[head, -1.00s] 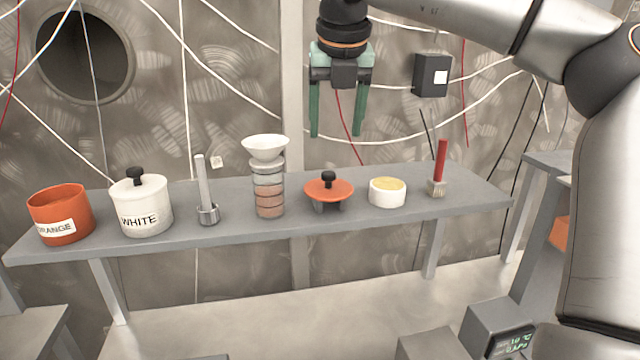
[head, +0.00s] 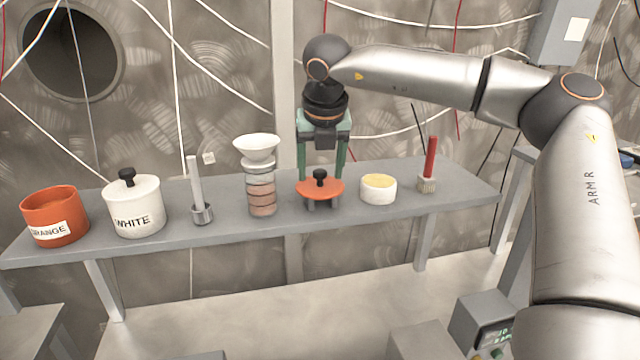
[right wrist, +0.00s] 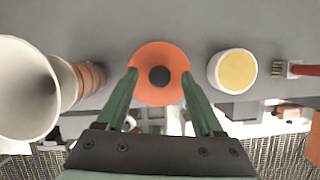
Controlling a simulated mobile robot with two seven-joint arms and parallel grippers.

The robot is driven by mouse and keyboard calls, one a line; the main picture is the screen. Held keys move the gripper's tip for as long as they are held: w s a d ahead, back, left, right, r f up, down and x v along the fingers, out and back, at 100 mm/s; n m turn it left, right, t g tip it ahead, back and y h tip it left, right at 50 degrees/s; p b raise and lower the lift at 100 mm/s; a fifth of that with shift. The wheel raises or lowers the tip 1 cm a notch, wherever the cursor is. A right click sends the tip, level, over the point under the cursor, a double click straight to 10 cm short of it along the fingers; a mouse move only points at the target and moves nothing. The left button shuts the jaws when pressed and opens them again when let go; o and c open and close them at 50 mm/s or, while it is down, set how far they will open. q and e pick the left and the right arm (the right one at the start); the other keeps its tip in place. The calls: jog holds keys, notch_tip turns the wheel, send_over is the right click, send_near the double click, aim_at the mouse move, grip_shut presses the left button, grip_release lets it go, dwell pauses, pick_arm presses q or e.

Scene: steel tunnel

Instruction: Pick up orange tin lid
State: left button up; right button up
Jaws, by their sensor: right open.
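The orange tin lid (head: 320,188) has a black knob and rests on a small grey stand on the shelf. My right gripper (head: 322,172) is open and empty, pointing down above and behind the lid in the head view, its green fingers to either side of the knob. In the right wrist view the lid (right wrist: 160,72) lies just beyond and between the fingertips (right wrist: 158,72), with its knob in the middle. I cannot tell whether the fingers touch it. An open orange tin (head: 55,217) stands at the shelf's left end. My left gripper is out of view.
On the grey shelf (head: 230,232), a stacked column with a white funnel (head: 256,150) stands close left of the lid. A white bowl with yellow contents (head: 378,189) stands close right. A red-handled brush (head: 430,160), a metal tool (head: 198,195) and the WHITE tin (head: 134,208) stand farther off.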

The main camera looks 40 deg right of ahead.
grip_shut()
dwell(0.4)
jog(key=shift+r, duration=0.1)
